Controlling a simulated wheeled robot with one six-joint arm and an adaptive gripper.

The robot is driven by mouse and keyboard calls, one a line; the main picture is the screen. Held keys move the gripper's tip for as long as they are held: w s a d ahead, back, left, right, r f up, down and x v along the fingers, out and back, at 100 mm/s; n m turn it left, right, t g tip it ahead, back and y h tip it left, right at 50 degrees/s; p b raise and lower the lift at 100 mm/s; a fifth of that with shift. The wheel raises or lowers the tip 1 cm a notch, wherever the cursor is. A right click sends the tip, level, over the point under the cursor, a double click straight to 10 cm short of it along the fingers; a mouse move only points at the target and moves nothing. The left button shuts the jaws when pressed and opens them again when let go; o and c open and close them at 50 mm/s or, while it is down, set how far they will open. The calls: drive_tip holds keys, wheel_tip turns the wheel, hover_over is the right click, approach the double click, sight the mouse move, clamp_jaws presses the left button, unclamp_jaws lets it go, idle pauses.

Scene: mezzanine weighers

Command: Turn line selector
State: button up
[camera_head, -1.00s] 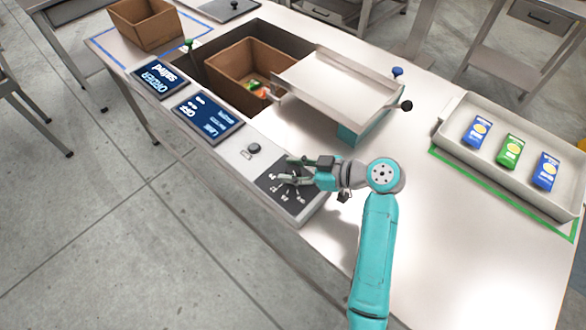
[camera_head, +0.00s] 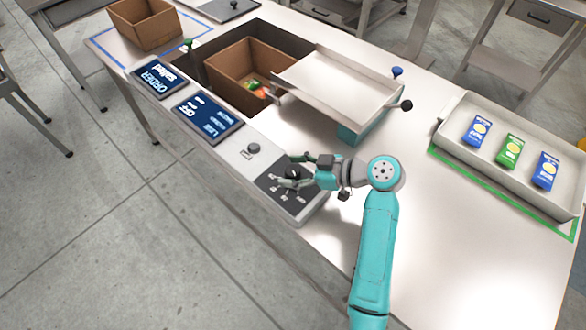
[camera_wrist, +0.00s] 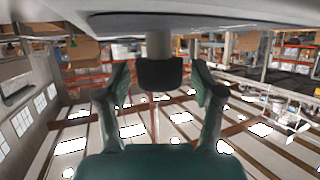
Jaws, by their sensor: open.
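The line selector is a dark panel (camera_head: 284,198) with white markings, set in the near edge of the bench in the head view. Its dark knob (camera_head: 293,173) is partly hidden by my gripper (camera_head: 290,171). In the wrist view the knob (camera_wrist: 160,73) stands between the two green-padded fingers of my gripper (camera_wrist: 160,84). The fingers are open, with a gap on each side of the knob. The direction the selector points cannot be made out. A screen (camera_head: 208,117) beside the panel reads "Line OFF".
Another screen (camera_head: 160,78) reads "ORDER salad". A small grey knob (camera_head: 253,148) is close to the selector. A cardboard box (camera_head: 225,72) sits in the bench recess, a metal tray (camera_head: 335,80) stands beside it, and a tray with packets (camera_head: 460,105) lies at right.

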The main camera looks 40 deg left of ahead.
drive_tip(key=v, duration=1.2)
drive_tip(key=shift+f, duration=0.1)
